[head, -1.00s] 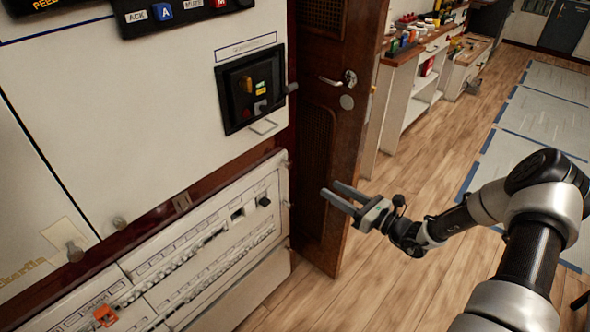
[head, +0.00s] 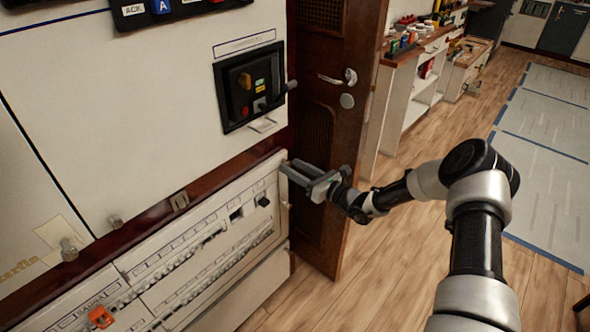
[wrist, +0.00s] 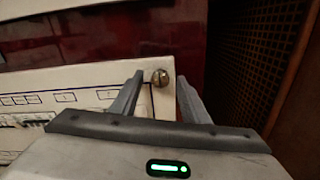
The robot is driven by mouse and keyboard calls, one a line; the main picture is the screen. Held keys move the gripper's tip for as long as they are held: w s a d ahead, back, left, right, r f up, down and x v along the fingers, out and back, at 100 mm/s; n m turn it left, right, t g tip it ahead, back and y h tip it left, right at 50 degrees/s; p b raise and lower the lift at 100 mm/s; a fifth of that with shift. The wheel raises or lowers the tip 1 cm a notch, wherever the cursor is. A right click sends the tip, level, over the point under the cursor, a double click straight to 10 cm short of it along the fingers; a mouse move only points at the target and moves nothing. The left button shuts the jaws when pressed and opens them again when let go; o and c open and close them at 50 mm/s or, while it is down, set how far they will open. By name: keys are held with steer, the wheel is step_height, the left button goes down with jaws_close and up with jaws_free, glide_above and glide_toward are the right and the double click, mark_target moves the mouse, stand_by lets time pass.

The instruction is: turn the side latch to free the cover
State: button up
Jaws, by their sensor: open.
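The white breaker cover (head: 215,262) fills the lower left of the head view, with rows of breakers across it. Its upper right corner shows in the wrist view (wrist: 95,77). A round brass slotted latch (wrist: 160,78) sits at that corner, between my finger lines in the wrist view. My gripper (head: 288,167) is open, with its fingers pointing left at the cover's upper right corner. The fingers appear on either side of the latch, and I cannot tell whether they touch it. In the head view my fingers hide the latch.
A dark wooden door (head: 318,185) stands close to the right of the panel. A black switch box (head: 252,87) with a protruding side handle is above my gripper. An orange piece (head: 101,317) is on the lower left of the panel. Open floor lies to the right.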

jaws_close()
steer(key=shift+n, duration=0.5)
steer(key=n, duration=0.3)
steer(key=shift+n+b, duration=0.4)
steer(key=n+b, duration=0.1)
steer(key=n, duration=0.3)
steer(key=shift+f+n, duration=0.1)
steer(key=shift+n, duration=0.2)
steer(key=n+b, duration=0.1)
steer(key=n, duration=0.3)
steer(key=shift+d, duration=0.1)
steer(key=shift+n+b, duration=1.05)
steer(key=shift+n, duration=1.15)
